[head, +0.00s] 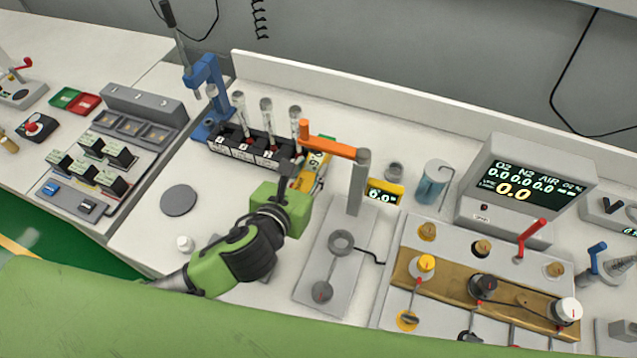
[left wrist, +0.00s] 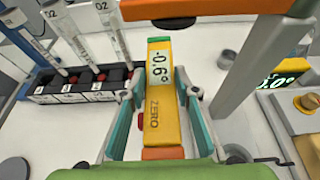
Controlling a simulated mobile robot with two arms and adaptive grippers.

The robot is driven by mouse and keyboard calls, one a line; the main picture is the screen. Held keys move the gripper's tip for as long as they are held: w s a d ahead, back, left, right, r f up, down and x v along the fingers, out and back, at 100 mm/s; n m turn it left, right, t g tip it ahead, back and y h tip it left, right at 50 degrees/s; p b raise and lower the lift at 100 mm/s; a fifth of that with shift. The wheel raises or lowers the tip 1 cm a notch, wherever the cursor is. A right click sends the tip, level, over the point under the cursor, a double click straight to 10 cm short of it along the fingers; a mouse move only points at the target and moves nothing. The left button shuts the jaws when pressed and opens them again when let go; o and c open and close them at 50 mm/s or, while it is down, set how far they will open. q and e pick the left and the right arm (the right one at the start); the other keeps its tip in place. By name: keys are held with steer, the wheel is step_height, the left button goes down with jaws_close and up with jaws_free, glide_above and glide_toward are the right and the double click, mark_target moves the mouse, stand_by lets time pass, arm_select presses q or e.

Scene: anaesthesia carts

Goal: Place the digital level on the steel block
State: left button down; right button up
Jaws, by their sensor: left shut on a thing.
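The level is just left of a grey post (head: 357,185) with an orange arm. I cannot clearly make out the steel block; a flat grey plate (head: 318,272) lies beside the post. My right gripper is not in view.
A black rack of tubes (head: 248,150) stands behind the level. A second yellow display (head: 381,194) reads 0.0 right of the post. A blue cylinder (head: 431,184), a monitor (head: 523,178) and a brass valve panel (head: 455,283) fill the right. A grey disc (head: 179,200) lies left, with bare white surface around it.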

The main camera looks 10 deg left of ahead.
arm_select(q)
steer(key=shift+f, duration=1.25)
step_height(320, 180, down, 3)
steer(key=shift+f, duration=0.25)
steer(key=c, duration=1.6)
jaws_free()
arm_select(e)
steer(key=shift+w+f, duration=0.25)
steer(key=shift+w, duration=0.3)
